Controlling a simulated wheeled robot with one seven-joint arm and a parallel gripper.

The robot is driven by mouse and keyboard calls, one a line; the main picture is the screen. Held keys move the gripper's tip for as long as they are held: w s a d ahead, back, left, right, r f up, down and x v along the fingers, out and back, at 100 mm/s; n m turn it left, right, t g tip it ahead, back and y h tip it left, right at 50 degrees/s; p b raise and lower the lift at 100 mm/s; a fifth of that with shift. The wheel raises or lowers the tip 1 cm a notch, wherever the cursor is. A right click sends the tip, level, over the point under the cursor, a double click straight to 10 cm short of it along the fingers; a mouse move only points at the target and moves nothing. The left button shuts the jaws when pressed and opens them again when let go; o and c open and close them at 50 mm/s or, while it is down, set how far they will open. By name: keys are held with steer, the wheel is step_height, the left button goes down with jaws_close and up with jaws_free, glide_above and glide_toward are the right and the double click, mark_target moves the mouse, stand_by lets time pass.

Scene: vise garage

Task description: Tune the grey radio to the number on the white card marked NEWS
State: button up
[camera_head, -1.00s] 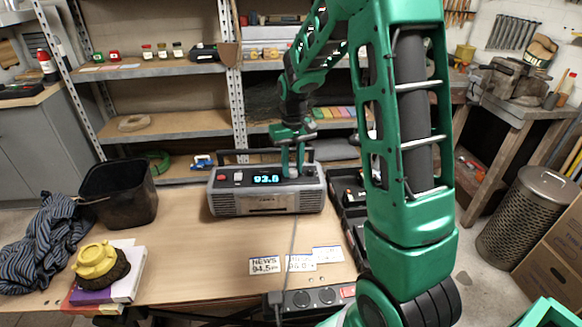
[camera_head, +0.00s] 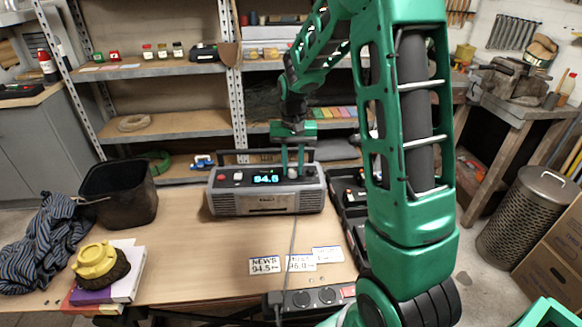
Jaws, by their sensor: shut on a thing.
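The grey radio (camera_head: 266,203) stands on the workbench. Its blue display (camera_head: 266,179) appears to read 94.5, though the last digit is small. The white card marked NEWS (camera_head: 264,265) lies on the bench in front of the radio and reads 94.5. My gripper (camera_head: 292,173) points down at the right part of the radio's top and is shut on the tuning knob (camera_head: 292,174). The fingers mostly hide the knob.
Two other white cards (camera_head: 301,263) (camera_head: 327,254) lie right of the NEWS card. A cable runs from the radio towards a power strip (camera_head: 312,299). A black bin (camera_head: 118,195), a cloth (camera_head: 45,235) and a yellow-handled brush (camera_head: 97,262) on books are at the left.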

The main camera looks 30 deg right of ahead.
mark_target(293, 170)
steer(key=o, duration=1.1)
steer(key=shift+c, duration=0.2)
steer(key=shift+r, duration=0.15)
step_height(293, 170, up, 10)
steer(key=shift+r, duration=0.25)
